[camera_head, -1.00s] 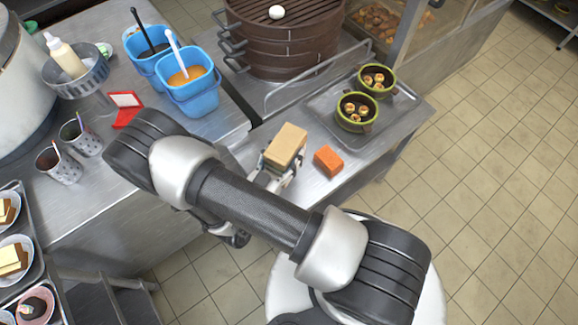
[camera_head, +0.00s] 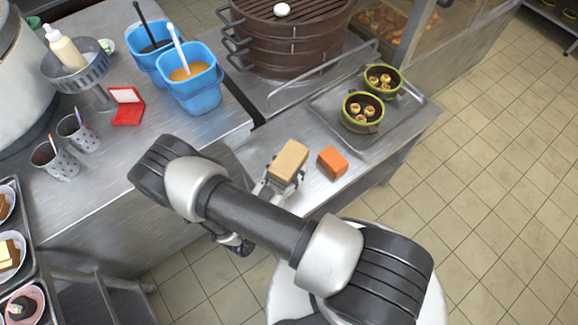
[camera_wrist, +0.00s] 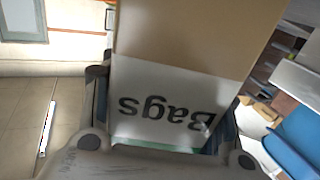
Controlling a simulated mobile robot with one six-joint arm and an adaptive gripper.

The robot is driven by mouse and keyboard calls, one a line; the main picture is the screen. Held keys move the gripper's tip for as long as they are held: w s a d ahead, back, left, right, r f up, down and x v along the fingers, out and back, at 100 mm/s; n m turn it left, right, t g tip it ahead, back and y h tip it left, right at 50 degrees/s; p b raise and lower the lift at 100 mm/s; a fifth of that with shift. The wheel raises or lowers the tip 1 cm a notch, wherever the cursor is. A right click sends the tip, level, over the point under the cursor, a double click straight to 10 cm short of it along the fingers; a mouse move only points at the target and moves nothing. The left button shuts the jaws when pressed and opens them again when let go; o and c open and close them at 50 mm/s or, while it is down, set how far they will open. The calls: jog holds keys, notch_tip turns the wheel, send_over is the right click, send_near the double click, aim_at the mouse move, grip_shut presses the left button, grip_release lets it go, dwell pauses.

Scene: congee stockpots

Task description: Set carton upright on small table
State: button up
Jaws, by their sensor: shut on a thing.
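A tan carton (camera_head: 289,161) is held by my gripper (camera_head: 273,187) over the small steel table (camera_head: 318,196), to the left of an orange block. In the wrist view the carton (camera_wrist: 185,75) fills the middle, between the two fingers of my gripper (camera_wrist: 163,115). Its brown upper part and pale lower part with the word "Bags" upside down are visible. The carton looks slightly tilted in the head view. I cannot tell whether its underside touches the table.
The orange block (camera_head: 332,163) lies close to the carton's right. A tray (camera_head: 327,110) with two green bowls (camera_head: 362,112) stands farther back. Blue buckets (camera_head: 193,93) stand on the left counter. A brown steamer (camera_head: 290,40) is behind. Bare table lies in front of the orange block.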

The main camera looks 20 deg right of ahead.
jog(key=o, duration=1.3)
